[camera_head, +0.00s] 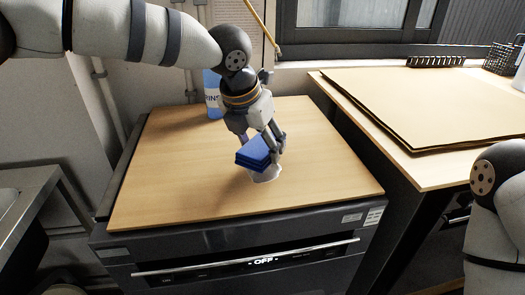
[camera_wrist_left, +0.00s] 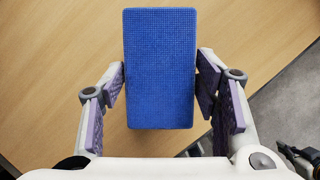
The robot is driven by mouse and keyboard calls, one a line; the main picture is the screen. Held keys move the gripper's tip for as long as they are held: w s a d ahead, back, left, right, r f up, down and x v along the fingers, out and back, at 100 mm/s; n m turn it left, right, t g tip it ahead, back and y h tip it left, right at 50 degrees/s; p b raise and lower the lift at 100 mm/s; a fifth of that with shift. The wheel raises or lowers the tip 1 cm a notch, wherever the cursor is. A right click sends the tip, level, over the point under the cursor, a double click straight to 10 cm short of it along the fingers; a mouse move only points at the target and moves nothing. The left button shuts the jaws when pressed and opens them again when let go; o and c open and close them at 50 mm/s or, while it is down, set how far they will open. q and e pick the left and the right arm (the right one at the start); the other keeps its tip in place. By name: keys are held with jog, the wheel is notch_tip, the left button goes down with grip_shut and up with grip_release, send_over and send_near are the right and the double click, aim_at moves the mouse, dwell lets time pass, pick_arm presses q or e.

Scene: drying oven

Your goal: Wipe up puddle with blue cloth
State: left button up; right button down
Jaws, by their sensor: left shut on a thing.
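The blue cloth (camera_head: 253,152) is a thick folded block, held above the wooden top (camera_head: 175,165) of the oven. It also shows in the left wrist view (camera_wrist_left: 160,70), upright in the picture between the finger pads. My left gripper (camera_head: 266,146) is shut on the cloth's sides. A small pale whitish patch (camera_head: 267,174) shows just under the cloth in the head view. It may be the puddle, but I cannot tell for sure, and the cloth covers part of it. My right gripper is out of view.
A blue and white bottle (camera_head: 212,95) stands at the back of the wooden top, partly behind my left arm. The oven front (camera_head: 260,262) reads OFF. A counter with large brown sheets (camera_head: 430,105) is at right. A sink (camera_head: 15,215) is at left. Most of the wooden top is clear.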

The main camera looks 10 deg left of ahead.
pick_arm(q)
jog(key=shift+d+r, duration=0.2)
jog(key=shift+r, duration=1.75)
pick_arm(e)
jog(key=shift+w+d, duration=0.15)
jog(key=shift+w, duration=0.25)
pick_arm(q)
jog(key=shift+f, duration=0.1)
